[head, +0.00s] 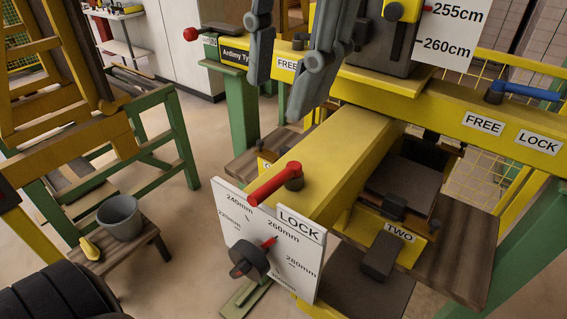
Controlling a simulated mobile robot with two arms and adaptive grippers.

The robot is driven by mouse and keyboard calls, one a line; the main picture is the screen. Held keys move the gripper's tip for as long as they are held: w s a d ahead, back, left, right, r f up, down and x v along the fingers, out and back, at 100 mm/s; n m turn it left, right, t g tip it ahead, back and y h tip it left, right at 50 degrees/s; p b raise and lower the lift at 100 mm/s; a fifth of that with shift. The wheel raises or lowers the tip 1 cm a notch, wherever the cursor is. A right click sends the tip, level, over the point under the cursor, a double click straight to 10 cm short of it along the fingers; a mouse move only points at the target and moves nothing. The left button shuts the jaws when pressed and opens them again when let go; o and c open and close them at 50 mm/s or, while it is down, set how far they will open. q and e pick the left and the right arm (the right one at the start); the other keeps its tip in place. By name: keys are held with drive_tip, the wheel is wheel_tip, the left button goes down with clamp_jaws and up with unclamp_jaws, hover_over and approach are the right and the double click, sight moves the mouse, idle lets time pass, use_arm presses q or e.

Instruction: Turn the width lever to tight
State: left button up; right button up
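No lever is labelled as the width lever in a way I can read. A red lever (274,184) sits on the yellow beam above a white millimetre scale plate (290,262), beside the word LOCK. A blue lever (525,91) stands on the yellow crossbeam at right, above FREE and LOCK labels. A red-knobbed lever (191,34) is at the crossbeam's left end. My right gripper (282,92) hangs at top centre, its two grey fingers apart and nothing between them. It is in front of the crossbeam, above and apart from the red lever. My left gripper is not in view.
A dark knob with a red pointer (250,259) is on the scale plate. A grey bucket (120,217) stands on a low wooden stool at left. A green and yellow frame (165,150) stands behind it. The floor between frame and machine is clear.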

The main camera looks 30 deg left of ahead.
approach(265, 187)
drive_tip(key=f, duration=0.2)
drive_tip(key=a+f+p, duration=0.1)
drive_tip(key=f, duration=0.2)
drive_tip(key=f+p, duration=0.1)
drive_tip(key=f, duration=0.2)
drive_tip(key=shift+a+f, duration=0.15)
drive_tip(key=shift+a, duration=0.1)
drive_tip(key=shift+w+f, duration=0.1)
drive_tip(key=shift+f, duration=0.2)
drive_tip(key=c, duration=0.8)
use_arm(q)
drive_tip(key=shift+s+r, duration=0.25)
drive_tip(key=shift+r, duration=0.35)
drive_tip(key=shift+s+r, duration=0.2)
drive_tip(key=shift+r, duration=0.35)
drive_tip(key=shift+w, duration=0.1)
